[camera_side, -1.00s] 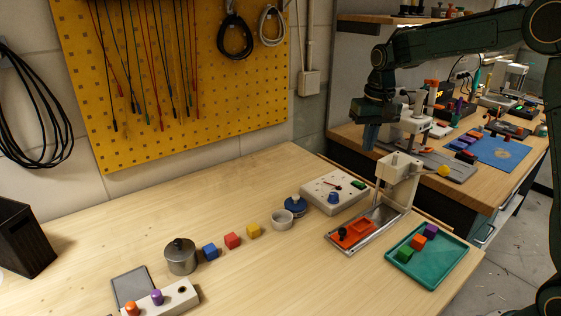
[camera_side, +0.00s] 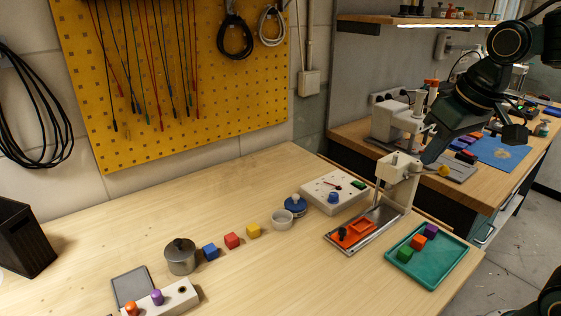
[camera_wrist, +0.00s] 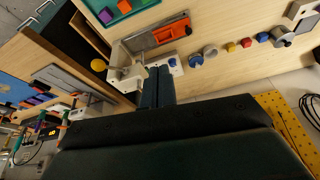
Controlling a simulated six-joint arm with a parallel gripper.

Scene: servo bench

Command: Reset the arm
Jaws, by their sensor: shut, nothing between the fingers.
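My gripper (camera_side: 430,154) is in the air at the right of the side view, just above and beside the white press-like stand (camera_side: 398,168). Its fingers are together with nothing between them. In the wrist view my gripper (camera_wrist: 157,72) shows as two dark fingers side by side, pointing towards the bench. The stand's top shows just left of the fingertips there. I cannot tell from the pictures whether the fingers touch the stand.
A green tray (camera_side: 455,262) with green, orange and purple blocks lies right of the stand's orange-plated base (camera_side: 352,234). A white box (camera_side: 322,184) with a blue knob is behind. Blue, red and yellow cubes (camera_side: 232,241) line the wooden bench, left. The front middle is clear.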

